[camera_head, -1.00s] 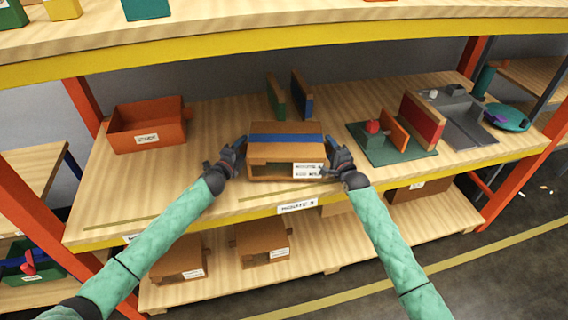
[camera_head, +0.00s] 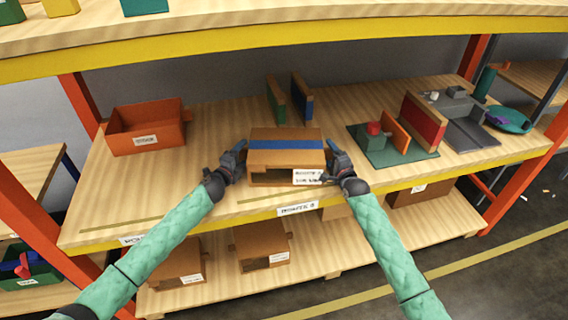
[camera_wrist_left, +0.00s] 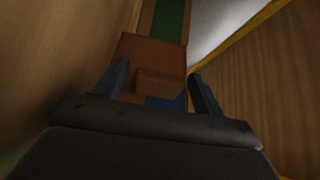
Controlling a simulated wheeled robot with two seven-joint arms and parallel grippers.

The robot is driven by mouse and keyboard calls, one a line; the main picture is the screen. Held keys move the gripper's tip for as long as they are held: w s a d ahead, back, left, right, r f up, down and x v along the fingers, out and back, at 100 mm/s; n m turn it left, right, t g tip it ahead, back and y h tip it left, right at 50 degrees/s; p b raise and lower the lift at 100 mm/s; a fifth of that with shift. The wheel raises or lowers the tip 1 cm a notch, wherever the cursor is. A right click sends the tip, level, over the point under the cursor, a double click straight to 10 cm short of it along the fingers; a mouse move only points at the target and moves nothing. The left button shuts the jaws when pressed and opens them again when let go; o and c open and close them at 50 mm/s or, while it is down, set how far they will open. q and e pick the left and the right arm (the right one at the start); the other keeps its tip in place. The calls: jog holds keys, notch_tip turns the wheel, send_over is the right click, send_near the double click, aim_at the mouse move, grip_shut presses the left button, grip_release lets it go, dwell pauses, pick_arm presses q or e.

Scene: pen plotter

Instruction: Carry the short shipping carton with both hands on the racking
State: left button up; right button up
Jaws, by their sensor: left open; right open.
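The short shipping carton (camera_head: 286,158) is brown with a blue band across its top, an opening in its front and a white label. It is at the middle of the racking's main shelf (camera_head: 220,195), near the front edge; I cannot tell whether it rests fully on the boards. My left gripper (camera_head: 239,149) is open at the carton's left side. My right gripper (camera_head: 331,152) is open at its right side. In the left wrist view, the open fingers (camera_wrist_left: 160,92) stand either side of a brown block on the carton's side (camera_wrist_left: 152,55); contact is unclear.
An orange bin (camera_head: 146,140) stands at the left. Two upright dividers (camera_head: 301,96) are behind the carton. A green base (camera_head: 385,155) with small parts and a grey tray (camera_head: 470,130) are at the right. More cartons (camera_head: 262,245) sit on the lower shelf. An upper shelf (camera_head: 300,35) hangs above.

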pick_arm(q)
jog(key=v, duration=1.2)
jog(key=shift+w, duration=0.1)
pick_arm(e)
jog(key=shift+s, duration=0.1)
pick_arm(q)
jog(key=shift+a, duration=0.1)
pick_arm(e)
jog(key=v, duration=1.1)
jog(key=shift+s+d, duration=0.1)
jog(key=shift+s, duration=0.3)
